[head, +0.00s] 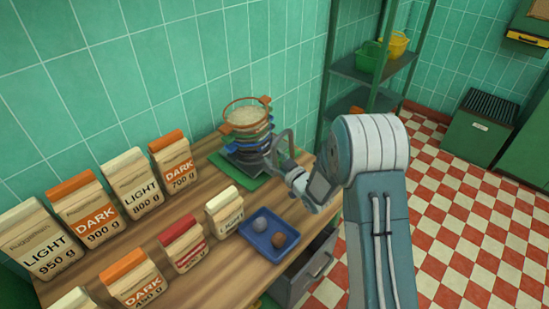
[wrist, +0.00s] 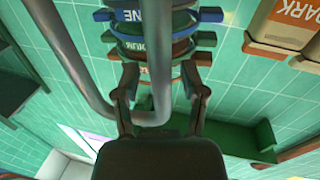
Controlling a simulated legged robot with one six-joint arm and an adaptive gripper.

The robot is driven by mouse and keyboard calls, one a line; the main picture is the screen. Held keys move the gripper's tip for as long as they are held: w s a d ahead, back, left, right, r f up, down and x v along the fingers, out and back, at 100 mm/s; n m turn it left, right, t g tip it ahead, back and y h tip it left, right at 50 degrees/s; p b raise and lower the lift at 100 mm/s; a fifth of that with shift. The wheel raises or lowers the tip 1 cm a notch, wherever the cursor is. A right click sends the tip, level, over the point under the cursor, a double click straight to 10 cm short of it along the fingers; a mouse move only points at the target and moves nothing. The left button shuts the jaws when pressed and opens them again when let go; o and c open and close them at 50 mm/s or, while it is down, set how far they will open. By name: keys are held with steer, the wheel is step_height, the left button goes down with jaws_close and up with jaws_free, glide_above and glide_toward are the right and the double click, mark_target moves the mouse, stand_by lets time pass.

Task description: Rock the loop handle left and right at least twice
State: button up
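The grey loop handle (head: 283,143) rises beside a stack of coloured sieves (head: 247,132) on the worktop. In the wrist view the handle (wrist: 163,60) is a bent grey tube, with one leg running between my fingers and the other leg off to the left. My gripper (head: 290,167) is at the handle, on its right side in the head view. In the wrist view my gripper (wrist: 162,88) has its fingers apart, with gaps showing on both sides of the tube. One finger appears to reach into the loop; exact contact is unclear.
Several labelled bags (head: 95,215) stand left on the wooden worktop (head: 215,265). A blue tray (head: 248,241) holds two balls in front of the sieves. An open grey drawer (head: 303,272) juts below. A green shelf (head: 347,68) stands behind my arm. Checkered floor is clear on the right.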

jaws_close()
steer(key=shift+w+d+r+m+g, duration=0.15)
steer(key=shift+w+d+r+m, duration=0.15)
steer(key=shift+w+d+m, duration=0.35)
steer(key=shift+w+d+r+m+g, duration=0.15)
steer(key=shift+w+d+r+m, duration=0.15)
steer(key=shift+m, duration=0.55)
steer(key=shift+o, duration=1.8)
jaws_free()
steer(key=shift+a, duration=0.1)
steer(key=v, duration=1.2)
